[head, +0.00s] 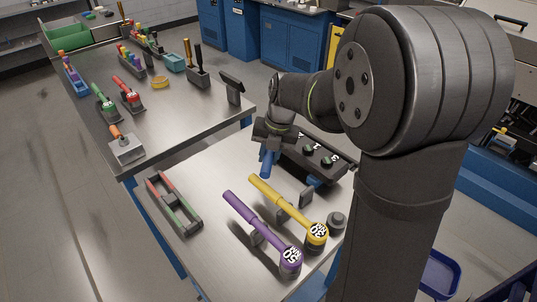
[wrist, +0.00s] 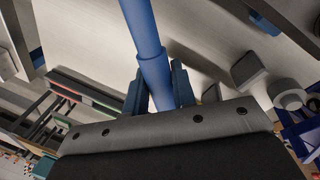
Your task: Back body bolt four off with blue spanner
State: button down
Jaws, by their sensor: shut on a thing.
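My gripper (head: 270,142) is shut on the blue spanner (head: 267,164), whose handle end sticks out below it in the head view. In the wrist view my gripper (wrist: 158,88) has one finger on each side of the blue spanner (wrist: 143,30). The spanner's head is not clearly visible. The dark body (head: 302,155) with several bolts and white marks lies just right of my gripper in the head view. My arm hides part of its surroundings, and I cannot tell whether the spanner touches a bolt.
A yellow spanner (head: 275,199) and a purple spanner (head: 246,217) rest on stands on the near table (head: 215,170). A red and green tray (head: 174,204) lies at left, and a small grey round part (head: 337,220) at right. The far table holds several tools.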

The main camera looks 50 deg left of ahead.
jog(key=shift+w+d, duration=0.1)
jog(key=shift+w+d+n, duration=0.25)
jog(key=shift+d+n, duration=0.05)
jog(key=shift+n, duration=0.1)
jog(key=shift+s+a, duration=0.15)
jog(key=shift+a, duration=0.05)
dwell(0.7)
jog(key=shift+r, duration=0.1)
jog(key=shift+r, duration=1.45)
jog(key=shift+s+a+m, duration=0.15)
jog(key=shift+m, duration=0.15)
jog(key=s+a+m+t, duration=0.1)
jog(key=s+a+m, duration=0.2)
jog(key=a+m, duration=0.6)
jog(key=shift+s+a+m+t, duration=0.35)
jog(key=shift+a+m+t, duration=0.05)
jog(key=shift+a, duration=1.35)
